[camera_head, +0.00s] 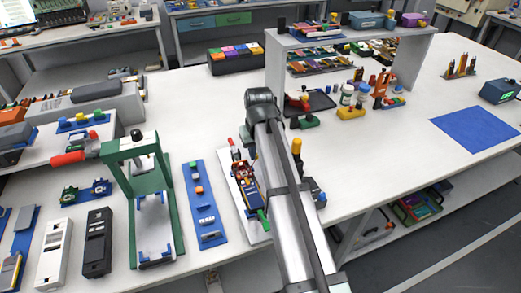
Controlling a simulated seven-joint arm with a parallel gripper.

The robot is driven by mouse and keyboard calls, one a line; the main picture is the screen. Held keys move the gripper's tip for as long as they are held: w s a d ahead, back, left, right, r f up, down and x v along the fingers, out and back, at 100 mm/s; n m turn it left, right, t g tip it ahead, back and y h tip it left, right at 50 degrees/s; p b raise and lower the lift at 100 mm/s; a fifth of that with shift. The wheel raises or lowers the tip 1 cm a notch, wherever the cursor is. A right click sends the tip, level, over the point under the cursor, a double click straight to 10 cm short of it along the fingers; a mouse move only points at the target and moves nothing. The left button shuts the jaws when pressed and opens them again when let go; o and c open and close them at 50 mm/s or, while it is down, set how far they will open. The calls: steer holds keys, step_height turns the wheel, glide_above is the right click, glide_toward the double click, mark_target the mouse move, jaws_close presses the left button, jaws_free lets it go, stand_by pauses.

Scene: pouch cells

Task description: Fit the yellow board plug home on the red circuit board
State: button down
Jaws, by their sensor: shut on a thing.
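My arm's grey link (285,190) runs from the bottom edge up to a dark joint and covers the middle of the work area. I cannot make out my gripper; it seems hidden behind the link. Just left of the link, a white base plate (254,231) lies on the table. A cluster of small dark blue, red and yellow parts (246,181) sits on it, with a green part at its near end. The parts are too small to tell the red circuit board or the yellow board plug apart, or whether they touch.
A green press frame (114,212) with a red handle stands at the left. A blue strip (207,205) with small blocks lies between it and the white plate. A grey shelf (350,38) stands behind. A blue mat (475,130) lies at the right, with clear table before it.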

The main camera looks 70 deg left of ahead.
glide_above(244, 174)
steer(key=shift+d, duration=0.3)
stand_by(0.5)
steer(key=shift+f, duration=0.2)
steer(key=shift+f, duration=1.8)
steer(key=shift+f, duration=0.9)
stand_by(0.6)
steer(key=c, duration=1)
jaws_free()
steer(key=shift+r, duration=0.1)
step_height(244, 174, up, 14)
steer(key=d, duration=0.1)
steer(key=shift+d+f, duration=0.25)
steer(key=shift+d, duration=0.1)
